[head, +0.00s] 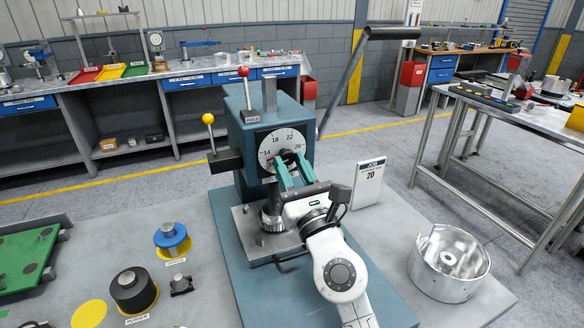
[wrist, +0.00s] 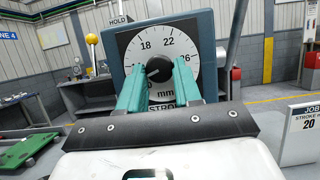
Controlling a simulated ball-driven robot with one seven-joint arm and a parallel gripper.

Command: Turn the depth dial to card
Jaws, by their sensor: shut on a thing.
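The depth dial is a white round scale (head: 270,146) on the front of the teal press (head: 262,107), with numbers 14, 18, 22 and 26 and "mm" in the wrist view. Its black centre knob (wrist: 158,68) lies between my gripper's teal fingers. My gripper (head: 287,159) is shut on the knob; the fingers hide its sides and the lower scale. A light pointer mark on the knob seems to aim to the lower left, but the exact reading is unclear. The job card (head: 369,181), reading 20, stands upright to the right; it also shows in the wrist view (wrist: 299,130).
A yellow-ball lever (head: 208,119) is left of the press, and a red-ball lever (head: 243,72) is on top. A long handle (head: 341,84) rises at right. A metal bowl (head: 449,262) and blue and black parts stand on the table.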

